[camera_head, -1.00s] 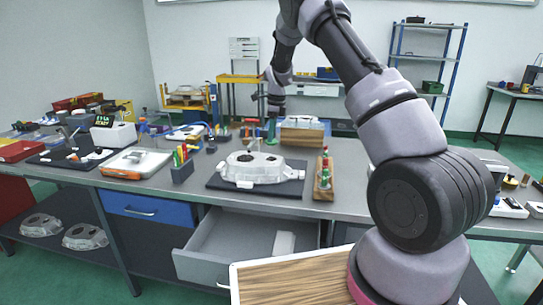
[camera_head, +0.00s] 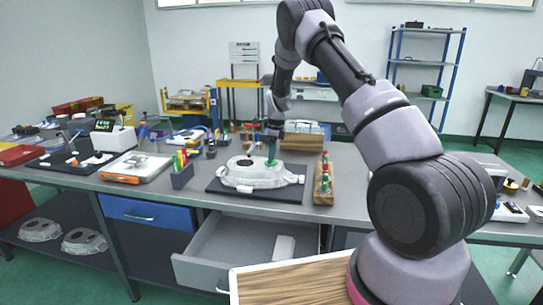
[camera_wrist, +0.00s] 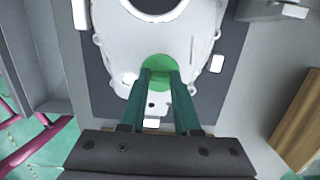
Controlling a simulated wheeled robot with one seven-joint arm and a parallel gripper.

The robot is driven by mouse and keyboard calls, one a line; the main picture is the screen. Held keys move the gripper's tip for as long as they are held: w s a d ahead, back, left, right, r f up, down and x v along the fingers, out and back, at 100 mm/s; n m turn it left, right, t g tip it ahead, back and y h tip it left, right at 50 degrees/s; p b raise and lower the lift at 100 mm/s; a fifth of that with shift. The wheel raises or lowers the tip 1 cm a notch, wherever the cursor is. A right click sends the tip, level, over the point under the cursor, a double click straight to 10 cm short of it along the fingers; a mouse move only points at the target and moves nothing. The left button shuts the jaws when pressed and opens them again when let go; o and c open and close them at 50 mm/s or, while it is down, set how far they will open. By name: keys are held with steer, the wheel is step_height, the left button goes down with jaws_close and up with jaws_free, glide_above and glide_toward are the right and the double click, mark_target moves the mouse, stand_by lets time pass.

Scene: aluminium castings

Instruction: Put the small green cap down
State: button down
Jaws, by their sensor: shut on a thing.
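The small green cap (camera_wrist: 157,64) is a round green piece between my fingertips in the wrist view. My gripper (camera_wrist: 158,78) is shut on it. The cap is over the end of the pale aluminium casting (camera_wrist: 118,45), near its large round opening; whether it touches the metal I cannot tell. The casting lies on a dark mat (camera_head: 290,191) on the bench.
A wooden rack (camera_head: 323,190) with red and green pieces stands right of the mat. A dark holder of coloured pens (camera_head: 181,178) stands on the left. A wooden box (camera_head: 302,142) is behind. A grey drawer (camera_head: 225,250) hangs open below the bench's front edge.

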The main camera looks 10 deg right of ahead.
steer(key=c, duration=0.6)
jaws_free()
steer(key=shift+r, duration=0.2)
step_height(320, 180, up, 11)
steer(key=d, duration=0.1)
step_height(320, 180, up, 13)
steer(key=n+t, duration=0.1)
steer(key=n, duration=0.3)
glide_above(275, 163)
steer(key=s+d, duration=0.2)
steer(key=s, duration=0.5)
steer(key=s+d+r+n+t+y, duration=0.2)
steer(key=s+r+n, duration=0.3)
steer(key=s+r, duration=0.7)
steer(key=s+n+t, duration=0.1)
steer(key=s+n, duration=0.2)
steer(key=s, duration=0.4)
steer(key=s+n+t, duration=0.1)
steer(key=s+n, duration=0.2)
steer(key=s, duration=0.5)
steer(key=s+n+t+h, duration=0.1)
steer(key=s+n, duration=0.2)
steer(key=s, duration=0.4)
steer(key=shift+s+d+f+n+t, duration=0.15)
steer(key=shift+s+f+n+t, duration=0.05)
steer(key=shift+n+t, duration=0.1)
